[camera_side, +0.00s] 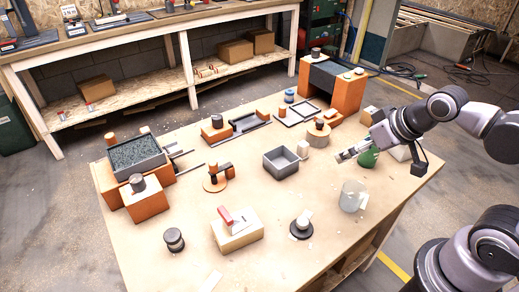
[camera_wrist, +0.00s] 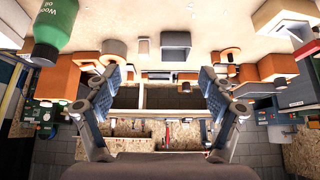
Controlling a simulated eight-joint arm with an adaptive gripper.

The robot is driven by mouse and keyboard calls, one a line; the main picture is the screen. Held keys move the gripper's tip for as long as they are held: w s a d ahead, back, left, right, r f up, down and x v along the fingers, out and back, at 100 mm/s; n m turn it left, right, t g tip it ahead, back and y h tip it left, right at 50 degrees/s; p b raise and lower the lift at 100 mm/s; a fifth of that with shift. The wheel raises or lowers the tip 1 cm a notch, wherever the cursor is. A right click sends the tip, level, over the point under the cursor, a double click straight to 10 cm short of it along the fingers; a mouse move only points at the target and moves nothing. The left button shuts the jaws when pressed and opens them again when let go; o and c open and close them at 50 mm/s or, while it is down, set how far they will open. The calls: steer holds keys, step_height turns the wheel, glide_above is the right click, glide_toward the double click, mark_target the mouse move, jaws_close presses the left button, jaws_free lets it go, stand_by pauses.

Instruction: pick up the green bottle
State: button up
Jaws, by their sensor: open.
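The green bottle (camera_wrist: 55,22) has a white "Wood oil" label and shows at the upper left of the wrist view, cut off by the top edge. In the side view the bottle (camera_side: 368,159) is a green patch near the table's right side, partly hidden behind my gripper. My gripper (camera_side: 343,156) reaches in from the right above the table, its fingers pointing left. In the wrist view my gripper (camera_wrist: 163,78) has its two fingers wide apart with nothing between them. The bottle is off to one side of the fingers, not between them.
A clear jug (camera_side: 353,196) stands in front of my gripper on the table (camera_side: 290,240). A grey open box (camera_side: 286,163) and a wooden disc with a grey cylinder (camera_side: 318,135) are to its left. An orange-and-grey arch (camera_side: 331,85) stands at the back.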

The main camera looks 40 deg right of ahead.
steer(key=w+d+f+m+g+h, duration=0.1)
steer(key=w+d+m+g+h, duration=0.1)
steer(key=d+m, duration=0.5)
steer(key=w+d+f+m+g+h, duration=0.1)
steer(key=w+d+m+g, duration=0.15)
steer(key=d, duration=0.85)
steer(key=shift+m, duration=0.25)
steer(key=shift+s+x, duration=0.15)
steer(key=shift+x, duration=1.15)
steer(key=shift+s+x, duration=0.15)
steer(key=shift+x, duration=1.15)
steer(key=shift+w+a+x, duration=0.1)
steer(key=shift+x, duration=1.3)
steer(key=shift+w+a+x, duration=0.1)
steer(key=shift+x, duration=1.25)
steer(key=c, duration=1.5)
